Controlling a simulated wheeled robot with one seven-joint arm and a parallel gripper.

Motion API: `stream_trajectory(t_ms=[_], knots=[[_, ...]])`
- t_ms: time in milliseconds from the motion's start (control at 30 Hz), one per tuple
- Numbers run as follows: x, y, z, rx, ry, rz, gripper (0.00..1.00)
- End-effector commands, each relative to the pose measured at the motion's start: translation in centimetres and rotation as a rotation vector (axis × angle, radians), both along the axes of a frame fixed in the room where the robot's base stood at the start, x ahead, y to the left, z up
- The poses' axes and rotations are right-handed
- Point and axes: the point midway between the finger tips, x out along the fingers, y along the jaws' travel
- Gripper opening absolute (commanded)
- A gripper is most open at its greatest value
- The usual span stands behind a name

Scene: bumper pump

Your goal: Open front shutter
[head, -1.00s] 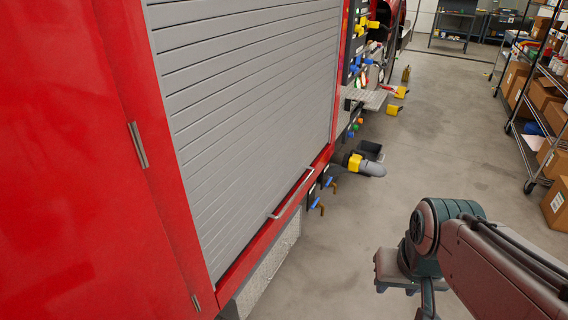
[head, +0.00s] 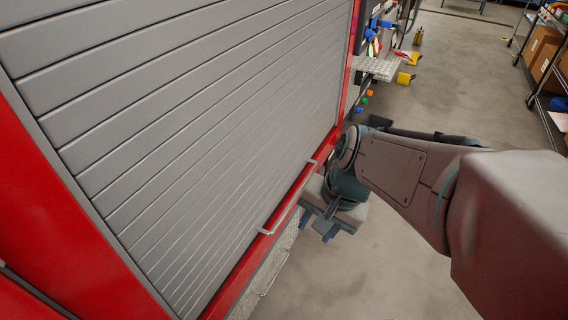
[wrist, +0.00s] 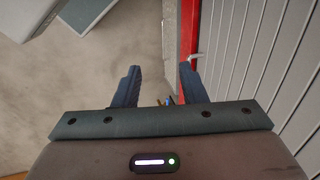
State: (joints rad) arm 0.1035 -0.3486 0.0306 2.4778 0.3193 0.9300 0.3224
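The front shutter (head: 200,120) is a grey slatted roller door in a red frame, and it is down. A thin pale bar handle (head: 292,198) runs along its bottom edge. In the wrist view the shutter (wrist: 265,50) fills the right side. My gripper (head: 322,222) is just right of the handle in the head view, apart from it, and partly hidden by my wrist. In the wrist view my gripper (wrist: 159,82) has its two dark fingers spread with nothing between them. A small pale piece near the right fingertip may be the handle; I cannot tell.
A metal step plate (head: 374,68) and coloured valves stick out from the truck beyond the shutter. A shelf rack with boxes (head: 545,50) stands at the far right.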

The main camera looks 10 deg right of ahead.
Motion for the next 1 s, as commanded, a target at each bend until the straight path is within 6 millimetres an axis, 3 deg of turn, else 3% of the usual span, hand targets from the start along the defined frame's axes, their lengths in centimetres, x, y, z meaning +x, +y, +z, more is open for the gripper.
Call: stream_trajectory(t_ms=[33, 233, 433, 567, 700, 867, 900, 1000], knots=[[0.7, 0.7, -3.9, 0.088, 0.068, -0.147, 0.38], [4.5, 3.5, -10.6, 0.45, 0.351, -0.746, 0.38], [10.3, 3.4, -16.4, 0.817, 0.688, -1.33, 0.38], [14.6, 1.4, -20.2, 1.072, 0.94, -1.677, 0.38], [18.8, -2.3, -24.4, 1.355, 1.231, -1.982, 0.38], [22.0, -6.8, -27.9, 1.626, 1.509, -2.182, 0.38], [22.4, -7.6, -28.5, -1.633, -1.521, 2.151, 0.38], [23.2, -9.2, -29.5, -1.592, -1.493, 2.025, 0.38]])
